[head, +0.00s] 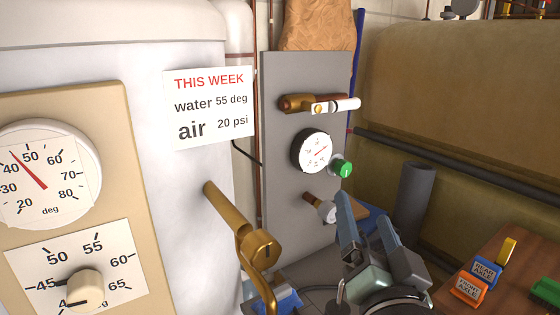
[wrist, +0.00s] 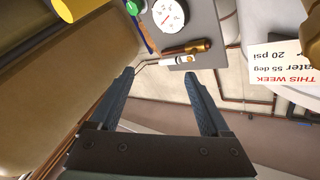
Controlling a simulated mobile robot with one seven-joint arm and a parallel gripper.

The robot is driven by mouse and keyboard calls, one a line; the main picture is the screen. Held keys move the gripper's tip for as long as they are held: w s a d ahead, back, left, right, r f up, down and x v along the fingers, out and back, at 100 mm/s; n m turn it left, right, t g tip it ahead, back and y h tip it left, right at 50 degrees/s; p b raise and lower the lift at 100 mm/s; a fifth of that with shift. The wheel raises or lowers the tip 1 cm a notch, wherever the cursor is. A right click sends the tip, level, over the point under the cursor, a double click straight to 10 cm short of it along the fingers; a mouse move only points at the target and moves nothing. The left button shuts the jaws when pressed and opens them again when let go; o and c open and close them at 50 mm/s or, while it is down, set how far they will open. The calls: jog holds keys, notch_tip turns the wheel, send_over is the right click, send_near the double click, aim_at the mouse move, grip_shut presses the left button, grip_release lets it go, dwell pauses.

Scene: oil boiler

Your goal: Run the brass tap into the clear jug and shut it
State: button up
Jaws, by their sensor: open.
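The brass tap (head: 243,232) sticks out of the white tank in the head view, with a round knob (head: 262,247) and a spout curving down. A brass part of it shows in the top right corner of the wrist view (wrist: 298,16). I cannot make out the clear jug for sure; a blue shape (head: 289,302) shows below the spout at the bottom edge. My gripper (head: 365,212) is open and empty, right of the tap and apart from it. Both fingers show in the wrist view (wrist: 160,82) with nothing between them.
A grey panel (head: 285,220) behind carries a copper pipe with a white lever (head: 336,105), a gauge (head: 312,151) and a green knob (head: 341,168). A card (head: 210,105) reads water 55 deg, air 20 psi. A wooden surface (head: 493,252) with coloured tags lies at right.

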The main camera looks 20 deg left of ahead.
notch_tip(320, 180, down, 3)
jog(key=m+g+y+p, duration=0.2)
jog(key=m+g+p, duration=0.15)
jog(key=p, duration=0.35)
jog(key=m+g+y+p, duration=0.4)
jog(key=m+y+p, duration=0.45)
jog(key=p, duration=1.35)
send_near(249, 236)
jog(key=shift+m+h, duration=0.6)
jog(key=shift+h, duration=0.25)
jog(key=p+x, duration=0.2)
jog(key=x, duration=0.9)
jog(key=shift+w+a+f+p, duration=0.15)
jog(key=shift+w+a+p, duration=0.1)
jog(key=shift+p, duration=0.15)
jog(key=shift+c, duration=0.2)
grip_shut()
